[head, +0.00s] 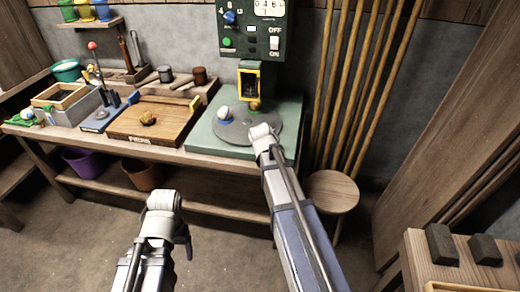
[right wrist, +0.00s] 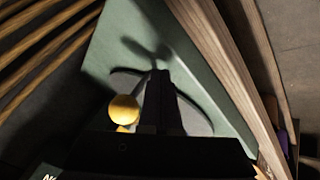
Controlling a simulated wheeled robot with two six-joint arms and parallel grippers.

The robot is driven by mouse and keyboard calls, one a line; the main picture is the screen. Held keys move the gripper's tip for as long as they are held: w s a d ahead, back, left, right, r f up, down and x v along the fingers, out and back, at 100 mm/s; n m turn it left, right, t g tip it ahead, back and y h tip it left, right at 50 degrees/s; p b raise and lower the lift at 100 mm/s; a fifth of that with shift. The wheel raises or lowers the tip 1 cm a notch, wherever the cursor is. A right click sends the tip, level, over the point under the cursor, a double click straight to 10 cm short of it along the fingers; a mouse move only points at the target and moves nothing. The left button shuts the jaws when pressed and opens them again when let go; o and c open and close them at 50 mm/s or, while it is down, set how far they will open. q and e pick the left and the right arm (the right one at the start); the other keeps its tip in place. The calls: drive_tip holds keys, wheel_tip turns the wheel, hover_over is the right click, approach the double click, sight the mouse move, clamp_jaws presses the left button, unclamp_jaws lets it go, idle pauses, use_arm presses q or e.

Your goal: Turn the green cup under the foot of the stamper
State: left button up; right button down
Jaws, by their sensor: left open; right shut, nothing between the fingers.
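The stamper is the green machine at the back wall, with a yellow-framed head (head: 249,82) above a grey round turntable (head: 236,131). A white and blue item (head: 224,114) sits on the turntable's left side. A small yellowish item (head: 254,105) is below the head. I cannot make out a green cup on the turntable; my right arm hides part of it. My right gripper (right wrist: 160,78) is shut and empty over the turntable, beside a yellow ball (right wrist: 124,108) in the right wrist view. My left gripper (head: 186,238) is open, low in front of the bench.
The stamper stands on a green base plate (head: 203,141) on the bench. A wooden board (head: 150,122) and a lever tool (head: 96,70) are to its left. Coloured cups (head: 84,11) are on a wall shelf. Poles (head: 345,85) and a stool (head: 332,190) are to the right.

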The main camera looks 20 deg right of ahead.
drive_tip(key=shift+w+d, duration=0.15)
drive_tip(key=shift+d, duration=1.7)
drive_tip(key=shift+w+d+r, duration=0.1)
drive_tip(key=shift+d, duration=0.1)
